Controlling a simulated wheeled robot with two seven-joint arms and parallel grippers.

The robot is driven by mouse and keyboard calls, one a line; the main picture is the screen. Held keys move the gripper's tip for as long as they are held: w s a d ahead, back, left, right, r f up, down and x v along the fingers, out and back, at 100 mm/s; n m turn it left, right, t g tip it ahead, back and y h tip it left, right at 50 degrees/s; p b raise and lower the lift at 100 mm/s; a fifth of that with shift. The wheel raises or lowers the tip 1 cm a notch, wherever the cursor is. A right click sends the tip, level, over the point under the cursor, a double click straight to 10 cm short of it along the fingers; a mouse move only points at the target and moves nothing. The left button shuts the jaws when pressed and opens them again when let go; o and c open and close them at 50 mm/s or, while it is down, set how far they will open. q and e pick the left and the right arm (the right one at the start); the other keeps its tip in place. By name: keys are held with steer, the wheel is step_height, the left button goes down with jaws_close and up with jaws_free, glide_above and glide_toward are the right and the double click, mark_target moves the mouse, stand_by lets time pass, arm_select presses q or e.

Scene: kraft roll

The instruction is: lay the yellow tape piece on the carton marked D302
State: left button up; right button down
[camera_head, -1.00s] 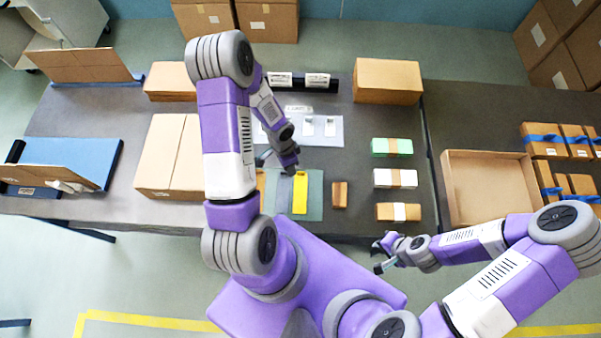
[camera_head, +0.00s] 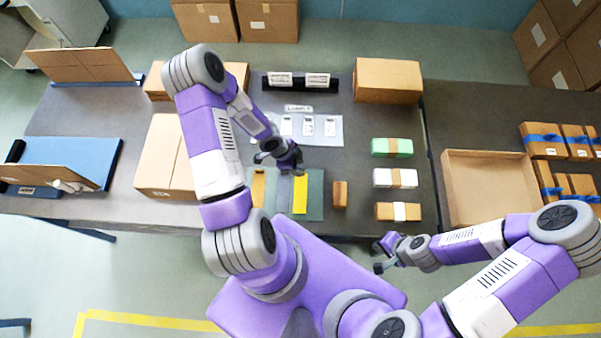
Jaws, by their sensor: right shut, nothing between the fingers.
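The yellow tape piece (camera_head: 300,196) lies on a grey-green mat (camera_head: 316,205) at the table's front middle. My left gripper (camera_head: 289,170) is over the mat's back edge, by the tape's far end. Its fingers are too small and dark to tell open from shut or whether they touch the tape. A large closed carton (camera_head: 160,160) stands left of my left arm, partly hidden by it. Print shows on its front, but I cannot read it, so I cannot tell which carton is D302. My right gripper (camera_head: 378,258) is shut and empty, in front of the table.
A white label sheet (camera_head: 328,130) lies behind the mat. A small brown block (camera_head: 340,194) is right of it. Green (camera_head: 380,147), white (camera_head: 383,178) and brown (camera_head: 385,212) banded boxes stand further right, beside an open tray (camera_head: 447,190). A brown carton (camera_head: 388,80) stands behind.

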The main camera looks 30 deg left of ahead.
mark_target(306, 174)
arm_select(q)
steer(key=shift+b+x, duration=1.1)
steer(key=shift+x, duration=0.9)
steer(key=shift+r, duration=0.1)
jaws_close()
